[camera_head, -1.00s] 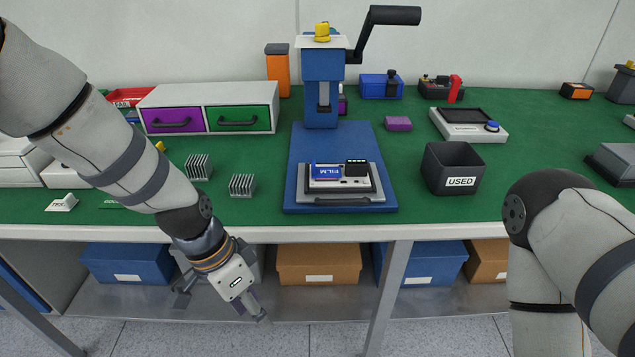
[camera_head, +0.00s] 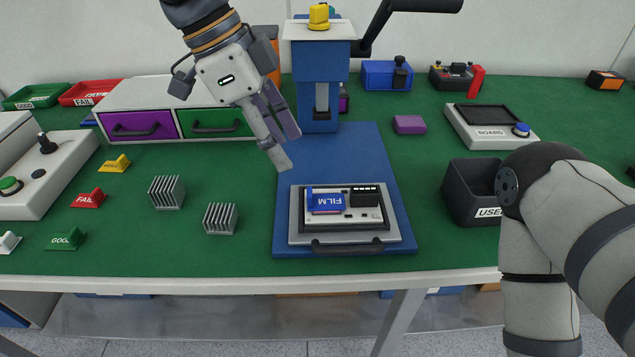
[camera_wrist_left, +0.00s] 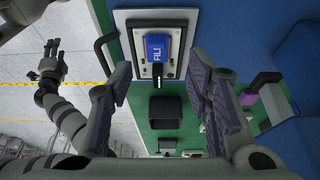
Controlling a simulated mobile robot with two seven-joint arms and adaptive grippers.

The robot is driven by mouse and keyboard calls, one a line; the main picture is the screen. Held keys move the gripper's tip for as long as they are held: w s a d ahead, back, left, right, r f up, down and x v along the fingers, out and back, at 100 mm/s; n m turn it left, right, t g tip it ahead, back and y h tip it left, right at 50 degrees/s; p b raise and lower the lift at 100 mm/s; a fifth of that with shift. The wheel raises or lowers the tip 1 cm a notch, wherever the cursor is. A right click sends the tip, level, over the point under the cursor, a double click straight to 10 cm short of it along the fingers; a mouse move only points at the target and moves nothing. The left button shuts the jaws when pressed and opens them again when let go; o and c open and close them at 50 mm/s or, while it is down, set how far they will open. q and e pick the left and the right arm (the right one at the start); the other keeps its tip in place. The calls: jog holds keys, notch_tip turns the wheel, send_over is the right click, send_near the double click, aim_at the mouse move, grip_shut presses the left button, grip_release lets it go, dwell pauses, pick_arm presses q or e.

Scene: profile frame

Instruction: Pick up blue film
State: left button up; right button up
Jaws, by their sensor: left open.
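The blue film (camera_head: 326,202) lies on a white board (camera_head: 354,212) in the grey tray (camera_head: 297,225) on the blue press base. A black block (camera_head: 364,196) sits to its right. The film also shows in the left wrist view (camera_wrist_left: 157,48), ahead of the fingers. My left gripper (camera_head: 275,130) is open and empty, above and to the left of the film, pointing down toward it. In the left wrist view its fingers (camera_wrist_left: 160,88) stand apart.
The blue press (camera_head: 318,65) with a black lever stands behind the tray. A dark USED bin (camera_head: 470,192) is at the right, partly behind my right arm. Two finned metal blocks (camera_head: 167,192) stand left of the base. A drawer unit (camera_head: 170,95) is behind them.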

aim_at(305, 205)
pick_arm(q)
jog(key=x, duration=0.9)
jog(key=shift+s+f, duration=0.25)
jog(key=shift+s, duration=0.05)
jog(key=shift+a, duration=0.1)
jog(key=c, duration=0.8)
